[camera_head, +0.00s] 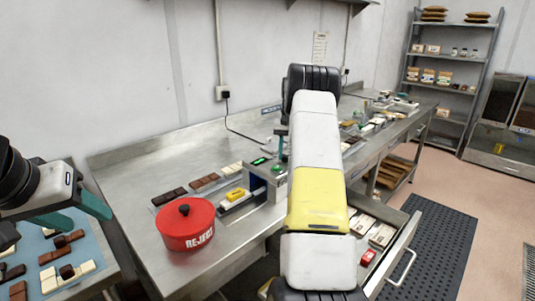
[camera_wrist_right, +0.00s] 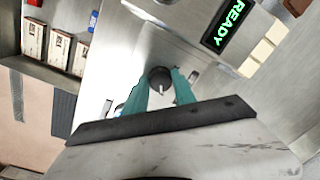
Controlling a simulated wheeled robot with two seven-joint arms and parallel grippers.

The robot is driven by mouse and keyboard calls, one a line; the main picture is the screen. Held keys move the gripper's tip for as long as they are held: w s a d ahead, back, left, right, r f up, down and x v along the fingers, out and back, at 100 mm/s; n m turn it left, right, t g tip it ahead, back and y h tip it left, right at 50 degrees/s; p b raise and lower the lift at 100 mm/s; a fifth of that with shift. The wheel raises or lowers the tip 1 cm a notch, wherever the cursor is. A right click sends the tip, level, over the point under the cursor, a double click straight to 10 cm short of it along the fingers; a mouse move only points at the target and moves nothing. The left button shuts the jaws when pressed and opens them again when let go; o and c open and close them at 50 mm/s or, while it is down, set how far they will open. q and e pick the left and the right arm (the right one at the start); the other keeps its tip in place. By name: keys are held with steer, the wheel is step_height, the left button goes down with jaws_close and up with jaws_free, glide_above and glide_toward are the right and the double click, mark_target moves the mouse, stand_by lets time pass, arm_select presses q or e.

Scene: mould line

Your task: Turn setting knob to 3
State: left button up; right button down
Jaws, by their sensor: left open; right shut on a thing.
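The setting knob (camera_wrist_right: 160,76) is a dark round knob with a white pointer mark, on a metal panel in the right wrist view. Its mark points toward the bottom of that view; I cannot read any scale numbers. My right gripper (camera_wrist_right: 161,83) has its teal fingers on either side of the knob and is shut on it. In the head view my right arm hides the knob and most of this gripper. My left gripper (camera_head: 82,215) is open and empty at the far left, above a tray of chocolate pieces.
A green READY display (camera_wrist_right: 229,24) is on the machine; the machine (camera_head: 257,172) also shows in the head view. A red REJECT pot (camera_head: 187,232) stands on the steel table (camera_head: 135,185) beside chocolate bars. An open drawer (camera_head: 398,248) holds boxes and a red item.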

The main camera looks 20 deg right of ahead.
stand_by(0.3)
steer(key=c, duration=1)
jaws_free()
steer(key=shift+c, duration=0.2)
step_height(320, 180, up, 7)
steer(key=shift+d+f, duration=0.1)
steer(key=shift+d, duration=0.05)
steer(key=shift+r, duration=0.55)
